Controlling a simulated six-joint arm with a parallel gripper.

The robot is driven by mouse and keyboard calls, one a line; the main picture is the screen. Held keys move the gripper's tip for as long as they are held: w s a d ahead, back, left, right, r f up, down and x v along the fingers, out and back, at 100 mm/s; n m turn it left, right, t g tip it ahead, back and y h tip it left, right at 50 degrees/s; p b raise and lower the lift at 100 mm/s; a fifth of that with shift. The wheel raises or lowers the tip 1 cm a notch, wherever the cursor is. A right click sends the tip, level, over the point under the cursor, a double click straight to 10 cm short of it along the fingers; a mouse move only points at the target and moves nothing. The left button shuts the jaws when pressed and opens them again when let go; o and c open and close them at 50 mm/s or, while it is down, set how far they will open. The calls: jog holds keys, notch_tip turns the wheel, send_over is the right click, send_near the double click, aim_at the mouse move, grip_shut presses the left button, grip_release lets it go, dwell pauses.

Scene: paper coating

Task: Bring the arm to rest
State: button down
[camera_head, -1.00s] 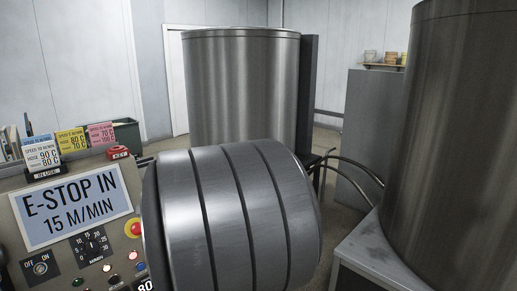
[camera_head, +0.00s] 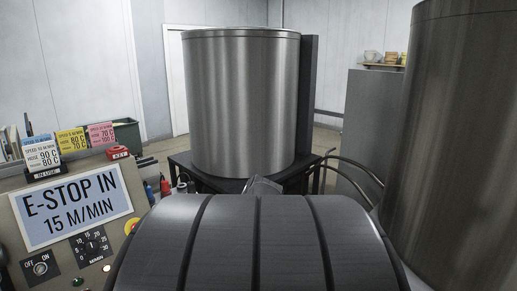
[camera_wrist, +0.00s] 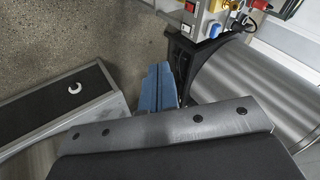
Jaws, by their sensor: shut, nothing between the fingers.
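My gripper (camera_wrist: 158,75) shows in the wrist view as blue fingers reaching out past the grey bolted edge of my wrist. The fingers are together, with nothing between them. They point over the concrete floor (camera_wrist: 100,35), and a dark part stands close to their right. In the head view a large grey grooved part of my arm fills the bottom middle. It hides what lies behind it, and my gripper's fingers do not show there.
A control panel (camera_head: 75,205) with a speed label stands at left in the head view. A steel drum (camera_head: 240,100) is behind my arm, and a larger drum (camera_head: 460,150) is at right. In the wrist view a ribbed metal cylinder (camera_wrist: 265,85) lies right and a dark-topped bench (camera_wrist: 60,105) left.

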jog(key=s+d+f+n+h, duration=0.1)
jog(key=s+d, duration=0.4)
jog(key=d, duration=0.4)
jog(key=shift+s, duration=0.35)
